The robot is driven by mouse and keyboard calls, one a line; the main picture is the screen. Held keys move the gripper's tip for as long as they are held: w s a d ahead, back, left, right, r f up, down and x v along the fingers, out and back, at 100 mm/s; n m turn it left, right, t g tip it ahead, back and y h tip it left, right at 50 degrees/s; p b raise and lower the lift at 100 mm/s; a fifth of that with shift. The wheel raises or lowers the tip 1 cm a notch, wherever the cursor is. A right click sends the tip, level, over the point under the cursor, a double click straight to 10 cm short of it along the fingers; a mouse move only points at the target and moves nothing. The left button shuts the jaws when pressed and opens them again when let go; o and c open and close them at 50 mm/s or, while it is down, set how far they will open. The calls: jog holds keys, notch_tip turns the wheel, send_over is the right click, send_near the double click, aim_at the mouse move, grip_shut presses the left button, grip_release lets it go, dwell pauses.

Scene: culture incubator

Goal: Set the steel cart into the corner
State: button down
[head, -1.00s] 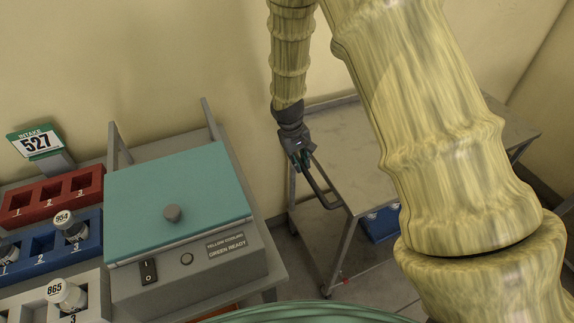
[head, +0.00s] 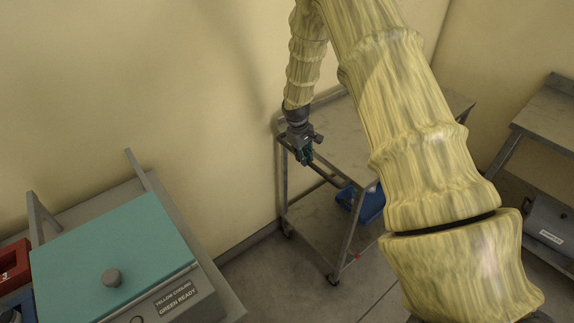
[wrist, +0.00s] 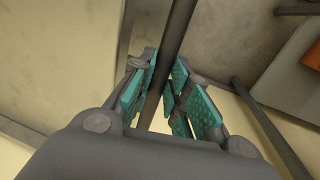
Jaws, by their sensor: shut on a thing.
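The steel cart (head: 342,118) stands against the back wall, with a flat grey top and a lower shelf (head: 315,222) on castors. My gripper (head: 304,158) is at the cart's near end, shut on the cart's dark push handle (head: 328,174). In the wrist view the teal finger pads of my gripper (wrist: 167,95) lie on both sides of the handle bar (wrist: 176,38). My arm hides part of the cart's right side. The room corner (head: 440,45) shows beyond the cart, where two walls meet. The gap between cart and corner is partly hidden.
A blue bin (head: 362,203) sits low in the cart. At the left is a bench with a teal-lidded device (head: 110,262) and part of a red rack (head: 14,265). At the right stands another steel table (head: 550,112) with a grey box (head: 552,225) below. Floor shows between.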

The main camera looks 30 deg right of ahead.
aim_at(338, 137)
jog(key=w+d, duration=0.1)
jog(key=d, duration=0.4)
jog(key=w+d, duration=0.1)
jog(key=d, duration=0.5)
jog(key=w+d, duration=0.1)
jog(key=d, duration=0.4)
jog(key=shift+w+d+b, duration=0.15)
jog(key=shift+d+b, duration=0.05)
jog(key=shift+b, duration=0.1)
jog(key=shift+w+d+r, duration=0.15)
jog(key=shift+d, duration=0.3)
jog(key=shift+d, duration=0.1)
jog(key=c, duration=1.6)
grip_release()
jog(key=shift+o, duration=1.2)
jog(key=shift+d, duration=0.1)
notch_tip(338, 137, up, 12)
jog(key=a, duration=0.2)
jog(key=shift+s+a+f, duration=0.2)
jog(key=shift+s+f, duration=0.05)
